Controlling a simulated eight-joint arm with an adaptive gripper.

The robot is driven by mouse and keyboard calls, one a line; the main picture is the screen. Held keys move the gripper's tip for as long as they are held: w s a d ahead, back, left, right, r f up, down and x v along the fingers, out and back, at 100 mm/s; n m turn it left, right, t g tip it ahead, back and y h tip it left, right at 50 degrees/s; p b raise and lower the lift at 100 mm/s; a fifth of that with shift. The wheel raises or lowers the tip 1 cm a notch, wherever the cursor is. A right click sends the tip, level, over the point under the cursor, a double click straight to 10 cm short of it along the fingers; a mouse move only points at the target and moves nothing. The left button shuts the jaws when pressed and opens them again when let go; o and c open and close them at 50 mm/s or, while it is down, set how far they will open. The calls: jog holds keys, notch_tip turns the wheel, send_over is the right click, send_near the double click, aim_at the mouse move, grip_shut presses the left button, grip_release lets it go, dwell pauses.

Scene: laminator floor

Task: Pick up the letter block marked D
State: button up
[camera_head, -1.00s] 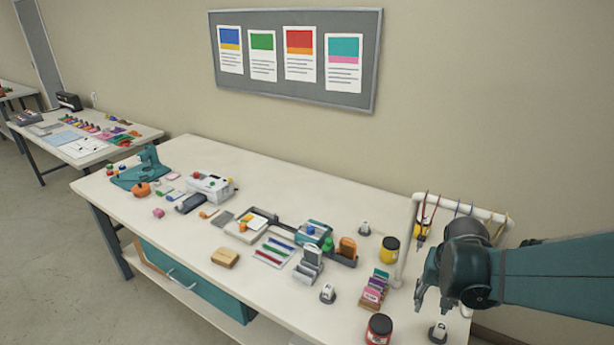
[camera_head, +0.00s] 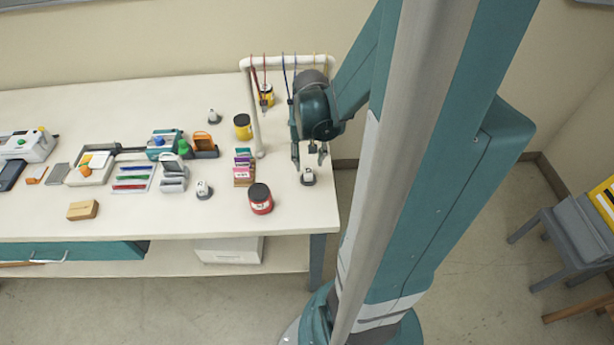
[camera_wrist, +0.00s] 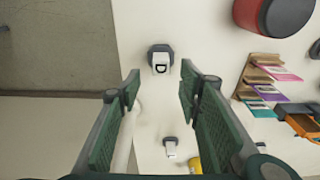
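The letter block marked D (camera_wrist: 160,62) is white with a black letter and sits in a dark grey base. In the head view the block (camera_head: 308,176) stands near the table's right edge. My gripper (camera_head: 309,164) is just above it, fingers pointing down. In the wrist view my gripper (camera_wrist: 160,74) is open, with one green finger to each side of the block's line. The block shows between and just beyond the fingertips. Nothing is held. I cannot tell the exact height gap.
A red jar (camera_head: 260,198) stands left of the block, near a card holder (camera_head: 243,170). Other white blocks on grey bases (camera_head: 203,190) and (camera_head: 213,117) stand further left. A white hanging frame (camera_head: 254,110) and yellow jar (camera_head: 243,127) are behind. The table edge is close on the right.

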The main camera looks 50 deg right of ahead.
aim_at(308, 171)
jog(key=shift+f, duration=1.15)
jog(key=shift+w, duration=0.1)
jog(key=shift+w+d+f+b, duration=0.1)
jog(key=shift+f+b, duration=0.3)
jog(key=shift+f, duration=0.9)
jog(key=shift+w+d+f+b, duration=0.1)
jog(key=shift+f+b, duration=0.3)
jog(key=shift+f, duration=0.9)
jog(key=shift+c, duration=0.6)
grip_shut()
